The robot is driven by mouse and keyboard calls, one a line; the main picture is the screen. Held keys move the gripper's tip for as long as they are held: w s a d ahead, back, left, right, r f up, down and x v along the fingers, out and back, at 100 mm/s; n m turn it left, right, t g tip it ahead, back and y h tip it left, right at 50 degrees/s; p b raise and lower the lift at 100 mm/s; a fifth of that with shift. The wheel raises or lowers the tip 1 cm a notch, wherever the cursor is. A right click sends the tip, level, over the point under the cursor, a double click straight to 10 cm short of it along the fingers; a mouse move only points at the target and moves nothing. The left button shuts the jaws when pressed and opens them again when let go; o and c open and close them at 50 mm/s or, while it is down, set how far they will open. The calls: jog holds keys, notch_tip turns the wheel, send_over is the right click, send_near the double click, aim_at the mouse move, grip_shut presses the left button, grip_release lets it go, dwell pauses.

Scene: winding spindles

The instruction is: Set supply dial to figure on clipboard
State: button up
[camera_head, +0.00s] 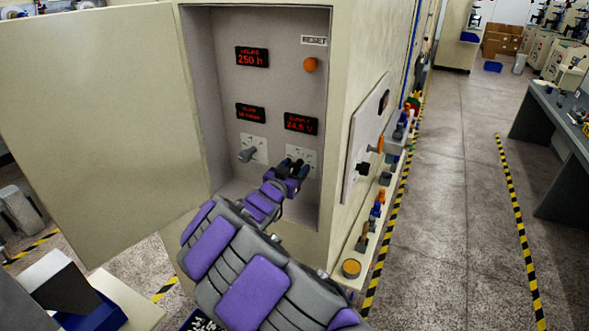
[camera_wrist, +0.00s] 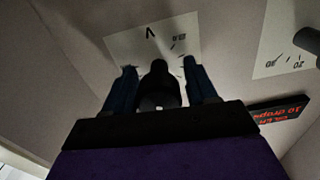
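The supply display (camera_head: 300,123) glows red on the recessed panel and seems to read 24.8 V. Below it is a white dial plate (camera_head: 303,155), mostly behind my gripper (camera_head: 290,168). In the wrist view the dial plate (camera_wrist: 150,42) shows a V mark, upside down. The dark supply dial knob (camera_wrist: 159,84) stands between the two fingers of my gripper (camera_wrist: 161,80). The fingers straddle it, with narrow gaps seeming to show on both sides. I cannot make out the knob's exact setting. I cannot identify a clipboard in either view.
A second dial (camera_head: 248,153) sits left of the supply dial. Above are an hours display (camera_head: 252,57) reading 250 h and an orange button (camera_head: 310,65). The cabinet door (camera_head: 95,120) stands open at left. The aisle floor (camera_head: 455,200) at right is clear.

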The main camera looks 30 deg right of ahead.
jog(key=c, duration=0.8)
jog(key=shift+r+n+p, duration=0.1)
jog(key=shift+n+p, duration=0.2)
jog(key=shift+p, duration=0.45)
jog(key=n+p, duration=0.2)
jog(key=p, duration=0.3)
jog(key=shift+r+n+p, duration=0.15)
jog(key=shift+n+p, duration=0.15)
jog(key=shift+n, duration=0.1)
jog(key=n+p, duration=0.2)
jog(key=p, duration=0.1)
jog(key=shift+n+p, duration=0.3)
jog(key=shift+f, duration=0.2)
jog(key=o, duration=1)
jog(key=shift+w+f, duration=0.1)
